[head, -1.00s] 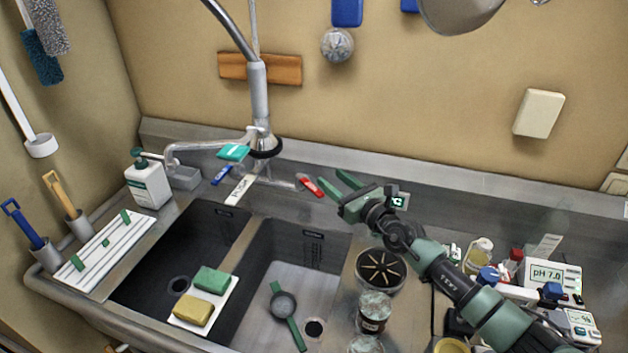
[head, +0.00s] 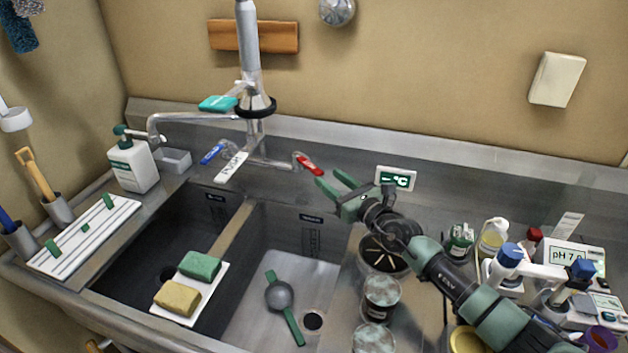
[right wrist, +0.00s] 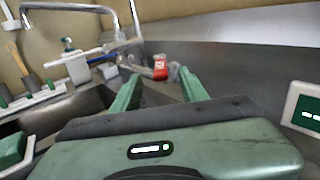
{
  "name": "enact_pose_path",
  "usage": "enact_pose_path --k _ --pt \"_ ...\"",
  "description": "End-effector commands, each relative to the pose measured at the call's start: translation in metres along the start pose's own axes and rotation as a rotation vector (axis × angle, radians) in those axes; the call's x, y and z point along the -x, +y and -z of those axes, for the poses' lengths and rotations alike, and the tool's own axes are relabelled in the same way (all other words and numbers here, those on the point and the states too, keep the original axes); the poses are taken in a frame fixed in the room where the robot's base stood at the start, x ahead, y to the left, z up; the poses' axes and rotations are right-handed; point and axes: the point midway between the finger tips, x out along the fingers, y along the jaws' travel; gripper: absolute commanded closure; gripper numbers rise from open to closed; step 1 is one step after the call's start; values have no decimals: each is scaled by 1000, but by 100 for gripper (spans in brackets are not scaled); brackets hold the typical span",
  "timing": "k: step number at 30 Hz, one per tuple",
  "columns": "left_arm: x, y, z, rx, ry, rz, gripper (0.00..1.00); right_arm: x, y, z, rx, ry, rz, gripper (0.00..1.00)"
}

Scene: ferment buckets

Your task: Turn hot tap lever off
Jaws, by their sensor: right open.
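The hot tap lever (head: 309,165) is red and sits at the right end of the tap body, behind the right sink basin. In the right wrist view the red lever (right wrist: 160,67) shows ahead between the two green fingers (right wrist: 157,92). My left gripper is not in view.
A small display (head: 396,178) stands behind my right wrist. Jars (head: 381,298), bottles (head: 494,238) and a pH meter (head: 572,262) crowd the right counter.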

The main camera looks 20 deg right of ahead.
Motion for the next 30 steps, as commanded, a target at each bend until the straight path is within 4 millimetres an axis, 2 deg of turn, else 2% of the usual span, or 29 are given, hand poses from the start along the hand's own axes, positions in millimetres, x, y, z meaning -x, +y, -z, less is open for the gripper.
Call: enact_pose_path --k 1,5,12,18,29,30 --pt "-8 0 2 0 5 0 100 -1 0 8 0 -1 0 56" --pt "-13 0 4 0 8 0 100 -9 0 8 -1 -3 0 56" --pt "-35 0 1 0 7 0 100 -48 0 9 0 -4 0 56" --pt "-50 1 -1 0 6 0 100 -72 0 8 0 -2 0 56" --pt "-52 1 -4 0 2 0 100 -78 0 6 0 0 0 56" --pt "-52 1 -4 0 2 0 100 -78 0 6 0 0 0 62"
